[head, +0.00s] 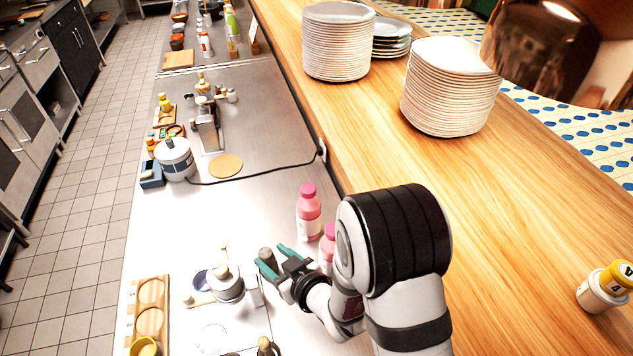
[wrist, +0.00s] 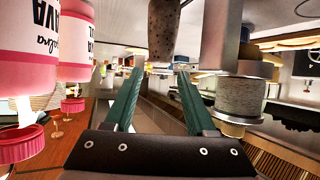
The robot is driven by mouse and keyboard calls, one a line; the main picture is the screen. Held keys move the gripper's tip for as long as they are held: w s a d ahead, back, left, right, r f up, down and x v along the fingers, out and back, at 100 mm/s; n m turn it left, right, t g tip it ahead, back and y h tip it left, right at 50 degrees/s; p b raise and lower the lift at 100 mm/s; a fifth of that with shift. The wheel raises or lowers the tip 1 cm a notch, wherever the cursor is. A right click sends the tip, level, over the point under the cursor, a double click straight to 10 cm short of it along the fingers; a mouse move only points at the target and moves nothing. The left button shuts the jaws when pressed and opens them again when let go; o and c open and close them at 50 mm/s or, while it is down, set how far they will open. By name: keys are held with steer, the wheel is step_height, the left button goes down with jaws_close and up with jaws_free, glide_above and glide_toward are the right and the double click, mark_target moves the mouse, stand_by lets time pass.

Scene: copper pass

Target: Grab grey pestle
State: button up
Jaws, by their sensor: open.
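The grey pestle (head: 266,254) stands near the middle of the steel counter, its rounded top showing at my fingertips in the head view. In the wrist view, which appears upside down, the speckled grey pestle (wrist: 163,28) hangs from the top edge, with its end between and just beyond the green fingers. My gripper (head: 273,261) is open, with a clear gap between its fingers; it also shows in the wrist view (wrist: 157,75). I cannot tell whether either finger touches the pestle. Its lower part is out of sight.
Two pink-capped bottles (head: 308,213) stand close beside my gripper. A metal container (head: 226,284) stands on the other side. A wooden tray (head: 133,330) lies at the counter's front left. Stacked plates (head: 450,95) stand on the raised wooden counter. The steel beyond the bottles is fairly clear.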

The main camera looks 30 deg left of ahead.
steer(key=x, duration=0.5)
steer(key=f+x, duration=0.1)
steer(key=x, duration=0.2)
steer(key=shift+s+d+f, duration=0.1)
steer(key=shift+d+f, duration=0.05)
jaws_close()
